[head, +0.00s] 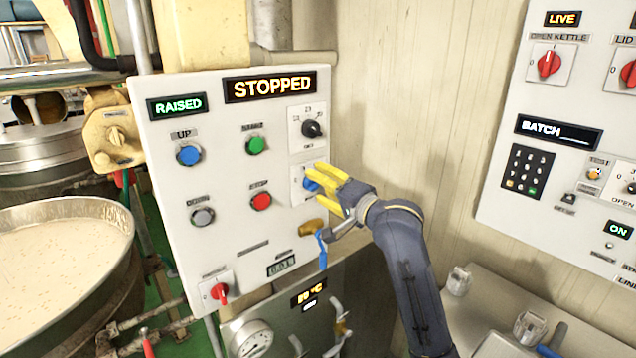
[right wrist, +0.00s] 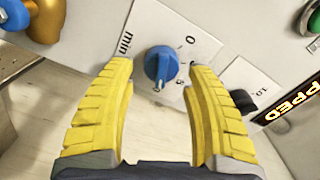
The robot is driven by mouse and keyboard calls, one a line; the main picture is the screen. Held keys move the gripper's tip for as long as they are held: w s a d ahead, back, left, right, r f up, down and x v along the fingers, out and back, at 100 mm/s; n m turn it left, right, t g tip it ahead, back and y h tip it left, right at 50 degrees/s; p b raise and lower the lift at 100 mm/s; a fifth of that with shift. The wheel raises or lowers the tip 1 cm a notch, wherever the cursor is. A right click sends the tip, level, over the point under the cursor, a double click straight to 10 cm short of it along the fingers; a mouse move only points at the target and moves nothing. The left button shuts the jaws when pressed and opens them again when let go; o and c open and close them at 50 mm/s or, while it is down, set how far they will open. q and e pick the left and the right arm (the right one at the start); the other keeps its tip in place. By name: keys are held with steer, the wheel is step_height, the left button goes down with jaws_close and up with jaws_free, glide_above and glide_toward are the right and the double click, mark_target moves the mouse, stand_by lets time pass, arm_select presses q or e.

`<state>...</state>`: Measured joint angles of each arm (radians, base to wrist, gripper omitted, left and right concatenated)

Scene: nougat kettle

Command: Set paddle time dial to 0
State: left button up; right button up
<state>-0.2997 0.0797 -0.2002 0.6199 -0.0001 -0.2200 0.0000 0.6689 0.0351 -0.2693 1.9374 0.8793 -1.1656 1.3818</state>
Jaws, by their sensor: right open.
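The paddle time dial is a blue knob (right wrist: 161,64) on a white plate marked "0" and "min" in the right wrist view. Its ridge runs roughly up and down there, not lined up with the "0" at its upper right. I cannot read its exact setting. In the head view the blue knob (head: 309,184) is partly covered by my yellow fingers. My right gripper (head: 317,187) is at the panel's right edge. In the right wrist view the gripper (right wrist: 160,68) is open, one finger on each side of the knob, with gaps visible. My left gripper is not in view.
A black knob (head: 313,129) sits just above the blue one on the control panel (head: 230,230). Blue, green and red buttons are to its left. A brass part (head: 310,228) with a blue handle is just below. A second panel (head: 545,100) stands at right.

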steer(key=shift+w+a, duration=0.35)
steer(key=shift+w, duration=0.1)
steer(key=shift+c, duration=0.4)
steer(key=c, duration=1)
